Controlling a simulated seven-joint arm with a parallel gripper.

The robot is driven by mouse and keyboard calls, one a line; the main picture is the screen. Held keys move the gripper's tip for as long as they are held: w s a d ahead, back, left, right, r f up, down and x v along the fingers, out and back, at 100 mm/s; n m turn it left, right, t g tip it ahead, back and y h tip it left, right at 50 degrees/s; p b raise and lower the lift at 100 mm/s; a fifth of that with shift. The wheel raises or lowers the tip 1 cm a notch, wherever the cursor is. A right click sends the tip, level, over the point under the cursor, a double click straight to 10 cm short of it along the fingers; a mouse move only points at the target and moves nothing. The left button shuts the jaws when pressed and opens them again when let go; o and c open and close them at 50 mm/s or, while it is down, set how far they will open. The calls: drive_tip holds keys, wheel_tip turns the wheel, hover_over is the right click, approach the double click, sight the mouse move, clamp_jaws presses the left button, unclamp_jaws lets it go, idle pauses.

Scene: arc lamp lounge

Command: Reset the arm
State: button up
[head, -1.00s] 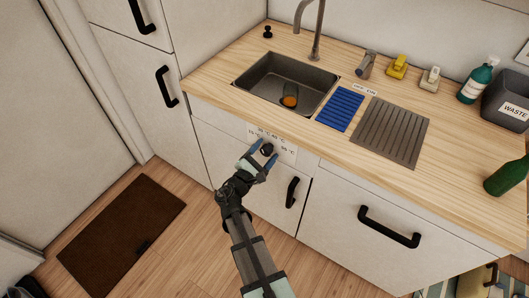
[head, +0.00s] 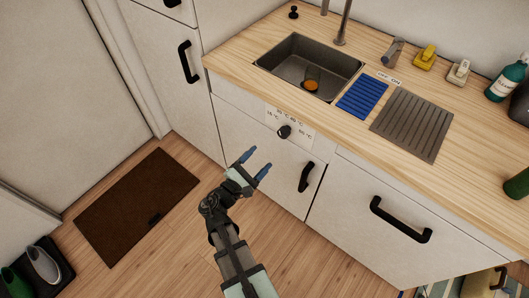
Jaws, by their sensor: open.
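My gripper (head: 254,168) is open and empty, with its two blue-tipped fingers apart. It is in front of the cabinet below the sink, to the lower left of the black temperature knob (head: 284,132). The knob sits on a white label panel (head: 300,138) with °C marks. The gripper appears apart from the knob and from the cabinet front.
A black cabinet handle (head: 306,177) is right of my gripper, and a larger drawer handle (head: 400,222) is farther right. The counter above holds the sink (head: 285,75) with an orange-bottomed glass (head: 311,84) inside. A brown mat (head: 140,205) lies on the floor left.

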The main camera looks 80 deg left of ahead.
drive_tip(key=shift+s+d, duration=0.35)
idle(0.6)
